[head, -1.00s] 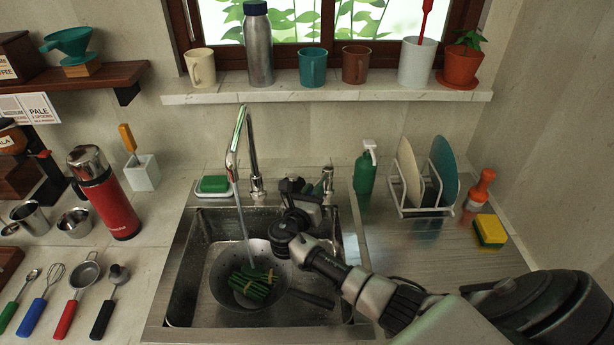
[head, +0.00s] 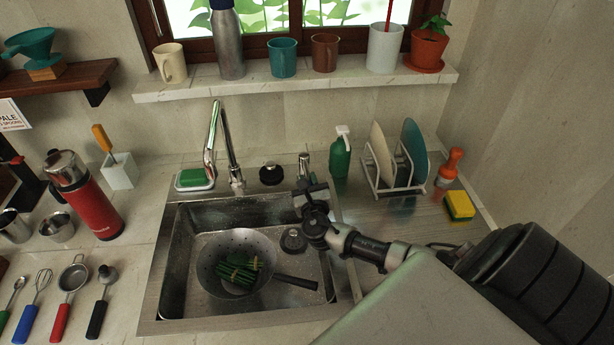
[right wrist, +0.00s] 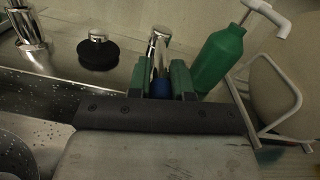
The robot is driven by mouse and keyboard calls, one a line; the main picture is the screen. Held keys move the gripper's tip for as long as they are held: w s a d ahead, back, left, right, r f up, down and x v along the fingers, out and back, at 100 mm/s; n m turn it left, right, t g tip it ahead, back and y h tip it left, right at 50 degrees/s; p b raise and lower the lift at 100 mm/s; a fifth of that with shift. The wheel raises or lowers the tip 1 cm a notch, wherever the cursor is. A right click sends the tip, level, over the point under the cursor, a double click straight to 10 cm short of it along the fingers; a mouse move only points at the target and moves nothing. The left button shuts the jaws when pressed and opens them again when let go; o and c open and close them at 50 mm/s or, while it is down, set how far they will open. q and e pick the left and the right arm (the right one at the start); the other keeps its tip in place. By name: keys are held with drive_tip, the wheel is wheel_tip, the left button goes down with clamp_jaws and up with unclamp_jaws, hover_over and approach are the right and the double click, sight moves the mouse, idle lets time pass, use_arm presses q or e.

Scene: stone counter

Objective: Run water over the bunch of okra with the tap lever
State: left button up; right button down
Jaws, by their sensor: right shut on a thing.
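The okra bunch (head: 238,268) lies tied in a dark colander with a handle (head: 297,282) inside the sink. The chrome tap (head: 228,150) stands behind the sink with its spout above the basin; no water stream shows from it now. The tap lever (head: 304,160) is a separate short chrome post to the right of the spout. My right gripper (head: 306,186) is at this lever. In the right wrist view its green-padded fingers (right wrist: 165,82) are shut on the lever (right wrist: 159,48), with a blue part between them. My left gripper is not in view.
A green soap bottle (head: 340,154) and a dish rack (head: 392,182) stand just right of the lever. A soap dish (head: 194,180) is by the spout.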

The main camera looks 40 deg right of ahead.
drive_tip(key=c, duration=1.1)
unclamp_jaws()
drive_tip(key=shift+d, duration=0.15)
drive_tip(key=b+v, duration=0.1)
drive_tip(key=v, duration=0.9)
drive_tip(key=shift+s+a, duration=0.2)
drive_tip(key=shift+s, duration=0.15)
drive_tip(key=shift+f, duration=0.1)
